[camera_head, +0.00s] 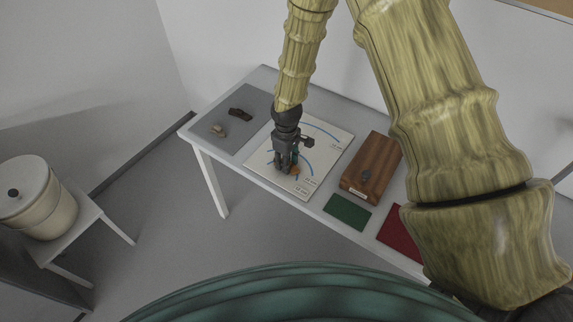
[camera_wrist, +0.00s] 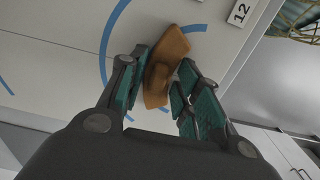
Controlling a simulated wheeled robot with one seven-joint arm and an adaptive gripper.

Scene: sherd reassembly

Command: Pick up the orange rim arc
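The orange rim arc (camera_wrist: 172,46) is a curved orange-brown sherd on the white sheet (camera_wrist: 60,40), beside a blue arc line. In the wrist view it reaches between the fingers of my gripper (camera_wrist: 160,84). The left finger lies close along its side, and a narrow gap shows before the right finger. I see no firm grip on it. In the head view my gripper (camera_head: 285,169) points down over the sheet (camera_head: 325,150), and a small orange bit of the arc (camera_head: 295,170) shows beside the fingertips. The fingers hide the rest of it.
A grey mat (camera_head: 238,125) at left holds a dark sherd (camera_head: 240,114) and a pale sherd (camera_head: 218,130). A wooden box (camera_head: 368,165) with a small dark piece on top stands right of the sheet. Green (camera_head: 347,212) and red (camera_head: 398,231) mats lie in front.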

